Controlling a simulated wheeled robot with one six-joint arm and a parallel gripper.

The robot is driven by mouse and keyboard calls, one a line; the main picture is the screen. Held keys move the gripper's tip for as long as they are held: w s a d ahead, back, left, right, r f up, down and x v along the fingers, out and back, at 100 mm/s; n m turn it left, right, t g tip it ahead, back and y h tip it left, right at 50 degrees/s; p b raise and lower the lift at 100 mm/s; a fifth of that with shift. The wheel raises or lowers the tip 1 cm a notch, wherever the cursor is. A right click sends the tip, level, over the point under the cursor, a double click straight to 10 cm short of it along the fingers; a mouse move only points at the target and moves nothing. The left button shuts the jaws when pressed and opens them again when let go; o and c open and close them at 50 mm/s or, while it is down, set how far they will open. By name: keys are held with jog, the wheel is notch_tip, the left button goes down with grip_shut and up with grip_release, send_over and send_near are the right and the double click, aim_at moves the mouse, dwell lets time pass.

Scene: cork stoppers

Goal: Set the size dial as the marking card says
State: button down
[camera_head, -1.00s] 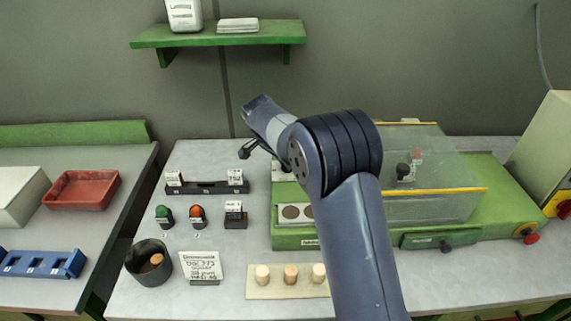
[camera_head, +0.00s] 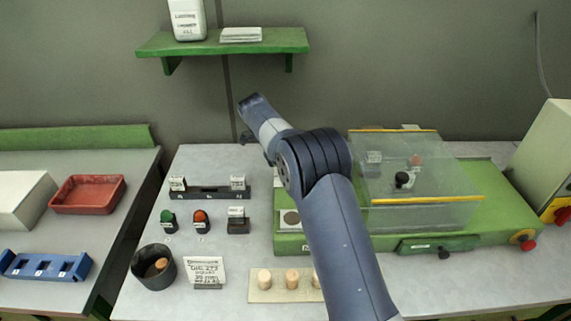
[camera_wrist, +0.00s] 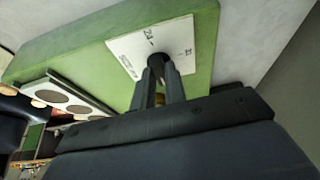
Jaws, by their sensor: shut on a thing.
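My gripper (camera_wrist: 158,72) is shut on the dark knob (camera_wrist: 156,61) of the size dial in the wrist view. The knob stands on a white dial plate (camera_wrist: 128,48) with printed numbers, one of them looking like 24, on a green machine body (camera_wrist: 70,42). The fingers cover part of the knob, and I cannot tell where it points. In the head view my arm hides the gripper and most of the dial. The marking card (camera_head: 205,270) stands upright at the bench front; its handwriting is too small to read surely.
A clear hood with yellow edges (camera_head: 415,198) covers the machine on the right. A board with pale corks (camera_head: 270,293), a dark cup (camera_head: 153,268), green (camera_head: 167,217) and red (camera_head: 201,217) buttons and a dark rack (camera_head: 212,193) stand on the bench.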

dwell(0.4)
jog(key=c, duration=1.4)
grip_release()
jog(key=shift+c, duration=0.2)
jog(key=v, duration=1)
jog(key=shift+r, duration=0.4)
jog(key=shift+a+f, duration=0.1)
jog(key=shift+f, duration=0.05)
jog(key=x, duration=1)
jog(key=shift+f, duration=0.3)
jog(key=shift+r, duration=0.1)
